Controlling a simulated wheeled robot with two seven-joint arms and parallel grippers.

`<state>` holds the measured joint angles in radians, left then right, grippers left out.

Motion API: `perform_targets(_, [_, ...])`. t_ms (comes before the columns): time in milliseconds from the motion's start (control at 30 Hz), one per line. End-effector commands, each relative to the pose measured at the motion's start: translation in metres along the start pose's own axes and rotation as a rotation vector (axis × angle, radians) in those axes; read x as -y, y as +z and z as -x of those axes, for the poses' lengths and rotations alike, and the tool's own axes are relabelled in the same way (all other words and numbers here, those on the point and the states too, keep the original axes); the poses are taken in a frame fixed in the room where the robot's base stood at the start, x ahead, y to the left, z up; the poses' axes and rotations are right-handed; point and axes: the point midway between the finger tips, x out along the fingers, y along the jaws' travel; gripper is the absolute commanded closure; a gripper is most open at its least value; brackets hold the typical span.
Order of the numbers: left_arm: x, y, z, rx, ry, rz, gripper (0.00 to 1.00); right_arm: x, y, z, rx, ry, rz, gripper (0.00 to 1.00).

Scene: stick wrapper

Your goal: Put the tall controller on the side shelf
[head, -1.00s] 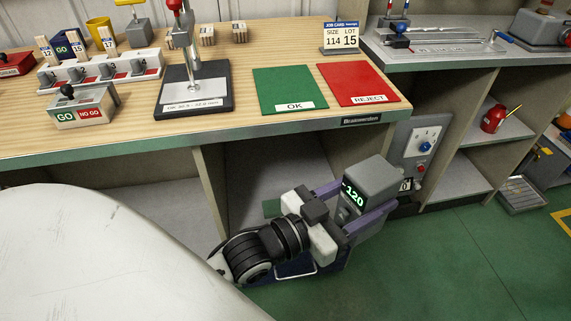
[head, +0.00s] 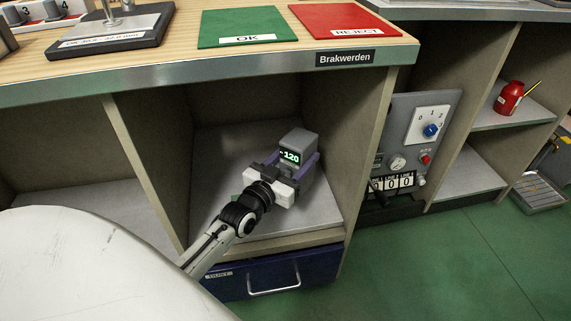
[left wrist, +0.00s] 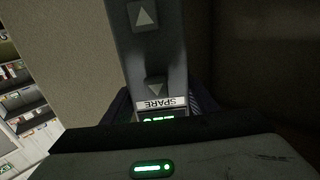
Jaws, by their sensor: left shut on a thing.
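The tall controller (head: 298,147) is a grey box with a green "-120" display. My left gripper (head: 292,172) is shut on it, with its purple fingers on either side. It is inside the open shelf compartment (head: 225,140) under the bench, above the light grey shelf board (head: 300,216). I cannot tell whether its base touches the board. In the left wrist view the controller (left wrist: 150,55) shows arrow buttons and a "SPARE" label, upside down, between the fingers. My right gripper is not in view.
A blue drawer (head: 275,278) is below the compartment. Side walls and the bench edge (head: 200,75) close it in. A grey panel with a blue knob (head: 431,130) stands to the right. Green OK (head: 243,24) and red REJECT (head: 340,18) mats lie on the bench.

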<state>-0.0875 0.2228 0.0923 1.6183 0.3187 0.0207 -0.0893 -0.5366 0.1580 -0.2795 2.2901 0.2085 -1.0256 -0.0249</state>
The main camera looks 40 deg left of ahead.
Motion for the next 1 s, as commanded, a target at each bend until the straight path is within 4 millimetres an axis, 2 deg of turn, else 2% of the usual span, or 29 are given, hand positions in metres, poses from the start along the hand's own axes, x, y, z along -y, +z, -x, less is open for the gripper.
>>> perform_targets(33, [0.0, 0.012, -0.001, -0.004, 0.0, -0.001, 0.82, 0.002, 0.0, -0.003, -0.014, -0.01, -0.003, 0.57])
perform_targets(267, [-0.001, 0.029, -0.001, -0.007, 0.002, 0.0, 0.82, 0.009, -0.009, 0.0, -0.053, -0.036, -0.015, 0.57])
perform_targets(500, [-0.001, 0.061, -0.001, -0.005, 0.001, -0.001, 0.82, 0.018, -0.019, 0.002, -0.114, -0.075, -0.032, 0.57])
perform_targets(633, [-0.001, 0.061, -0.001, -0.007, 0.002, -0.001, 0.82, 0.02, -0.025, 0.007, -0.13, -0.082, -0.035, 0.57])
perform_targets(867, [-0.001, 0.064, -0.001, -0.006, 0.002, -0.001, 0.82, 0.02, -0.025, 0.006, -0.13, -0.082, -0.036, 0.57])
perform_targets(900, [-0.001, 0.066, 0.0, -0.001, 0.002, -0.001, 0.45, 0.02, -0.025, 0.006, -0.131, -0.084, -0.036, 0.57])
perform_targets(1000, [-0.001, 0.066, 0.0, -0.001, 0.002, -0.001, 0.29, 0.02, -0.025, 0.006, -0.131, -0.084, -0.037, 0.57])
